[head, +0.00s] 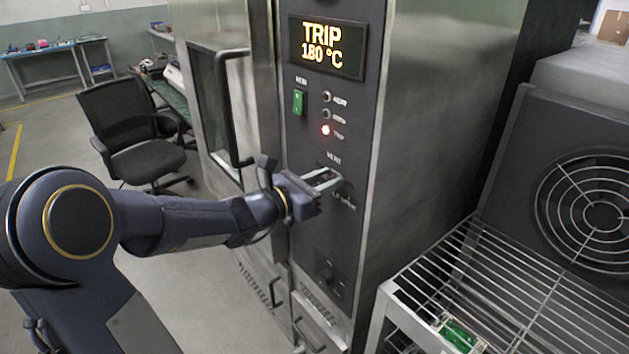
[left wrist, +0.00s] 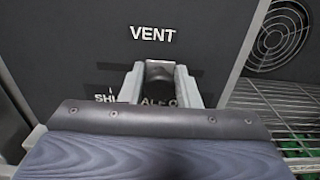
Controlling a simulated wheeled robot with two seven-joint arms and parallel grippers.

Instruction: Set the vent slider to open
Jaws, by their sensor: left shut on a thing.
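The vent slider is a dark knob (left wrist: 160,72) under the white VENT label (left wrist: 152,34) on the oven's dark control panel (head: 310,230). In the left wrist view my left gripper (left wrist: 160,80) has a finger on each side of the knob and is shut on it. In the head view the left gripper (head: 328,180) reaches the panel just below the VENT label, and its fingers hide most of the slider. The lettering below the slider is partly covered by the gripper, so the slider's exact position cannot be read. My right gripper is not in view.
The display (head: 325,46) reads TRIP 180 °C, and a red lamp (head: 325,131) is lit. A green switch (head: 299,102) sits above the slider. A wire rack (head: 440,270) and a fan unit (head: 590,200) stand at the right. A black chair (head: 130,125) stands at the left.

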